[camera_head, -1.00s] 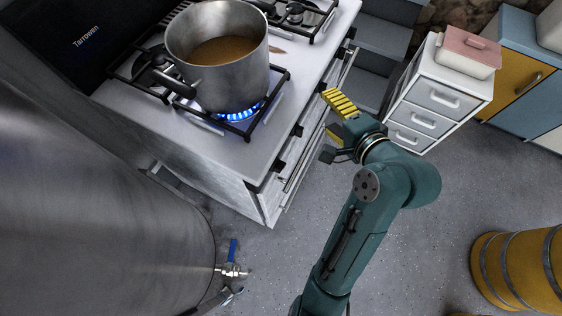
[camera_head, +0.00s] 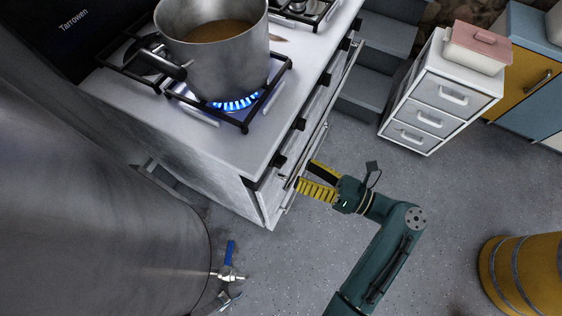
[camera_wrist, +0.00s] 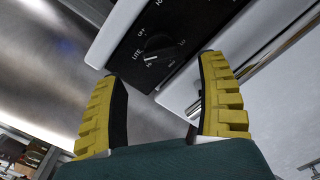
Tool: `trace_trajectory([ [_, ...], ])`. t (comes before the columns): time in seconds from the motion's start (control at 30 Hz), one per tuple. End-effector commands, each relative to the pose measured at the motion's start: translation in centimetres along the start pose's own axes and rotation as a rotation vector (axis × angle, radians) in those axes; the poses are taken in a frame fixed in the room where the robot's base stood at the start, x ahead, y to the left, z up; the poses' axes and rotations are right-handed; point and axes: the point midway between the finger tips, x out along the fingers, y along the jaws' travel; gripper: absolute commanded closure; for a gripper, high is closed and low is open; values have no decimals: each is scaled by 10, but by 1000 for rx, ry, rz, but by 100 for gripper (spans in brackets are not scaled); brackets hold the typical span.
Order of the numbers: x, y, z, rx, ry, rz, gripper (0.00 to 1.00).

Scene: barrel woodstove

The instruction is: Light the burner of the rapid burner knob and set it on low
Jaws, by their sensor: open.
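The stove (camera_head: 215,145) has a row of dark knobs along its front. In the wrist view a black knob (camera_wrist: 160,45) sits on a dark panel marked OFF, LITE, HI and LO; a label above it is cut off at the picture edge. I cannot tell its pointer setting for sure. My gripper (camera_head: 305,173) is at the stove front, by its near corner. Its yellow fingers (camera_wrist: 164,75) are spread and empty, with the knob beyond and between their tips. The near burner (camera_head: 235,102) burns with a blue flame under a steel pot.
The pot (camera_head: 215,60) holds brown liquid. A handle rail (camera_head: 315,135) runs along the stove front, close to my fingers. A large steel tank (camera_head: 100,220) with a blue-handled tap stands left. White drawers (camera_head: 430,110) and a yellow barrel (camera_head: 525,275) stand right. Floor between is clear.

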Motion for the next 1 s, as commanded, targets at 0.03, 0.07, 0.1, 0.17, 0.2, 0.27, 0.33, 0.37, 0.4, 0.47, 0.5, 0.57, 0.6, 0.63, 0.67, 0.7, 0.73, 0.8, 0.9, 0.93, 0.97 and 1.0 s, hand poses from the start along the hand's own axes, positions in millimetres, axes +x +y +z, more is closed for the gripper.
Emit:
trace_trajectory([
  [0.03,14,-2,-4,-1,4,4,26],
  [0.07,21,-1,-5,-1,3,4,26],
  [0.1,30,-2,-4,-2,4,3,26],
  [0.17,42,-1,-4,-2,3,3,26],
  [0.2,50,-1,-3,-3,3,3,26],
  [0.27,58,-1,-3,-2,2,2,26],
  [0.33,65,-1,-2,-2,1,0,26],
  [0.37,67,-1,-1,-2,1,0,26],
  [0.4,69,-1,-1,-2,1,-1,26],
  [0.47,70,0,0,-2,1,-1,26],
  [0.5,70,0,0,-2,1,-1,26],
  [0.57,70,0,0,-1,0,-1,26],
  [0.6,70,0,0,-1,0,-1,26],
  [0.63,70,0,0,-1,0,-1,26],
  [0.67,70,0,0,-1,0,-1,26],
  [0.7,70,0,0,-1,0,-1,33],
  [0.73,70,0,0,-1,0,-1,39],
  [0.8,70,0,0,-1,0,-1,53],
  [0.9,70,0,0,-1,0,-1,72],
  [0.93,70,0,0,-1,0,-1,77],
  [0.97,70,0,0,-1,0,-1,83],
  [1.0,70,0,0,-1,0,-1,91],
])
